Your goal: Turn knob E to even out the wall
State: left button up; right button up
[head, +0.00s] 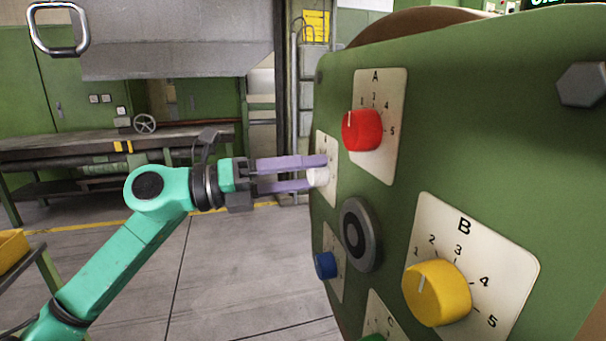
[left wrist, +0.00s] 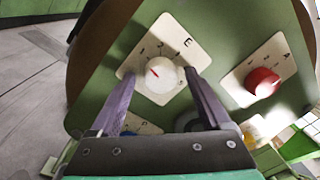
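Knob E is the white round knob (left wrist: 160,75) with a red pointer line, on a cream plate (left wrist: 189,42) marked E in the left wrist view. In the head view the white knob (head: 318,177) shows edge-on at the panel's left side, partly hidden by a finger. My left gripper (head: 319,172) reaches it from the left with two purple fingers. In the left wrist view the fingers of the left gripper (left wrist: 160,73) stand on either side of the knob, with a narrow gap at each side. The pointer slants toward the plate's upper left. My right gripper is out of view.
The green panel (head: 500,130) also carries a red knob A (head: 362,130), a yellow knob B (head: 437,293), a blue knob (head: 325,265) and a round grey-black fitting (head: 359,234). A workbench (head: 90,150) stands behind. The floor left of the panel is clear.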

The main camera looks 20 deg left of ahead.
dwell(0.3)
pick_arm(q)
jog(key=b+v, duration=0.8)
jog(key=v, duration=0.6)
jog(key=shift+a, duration=0.25)
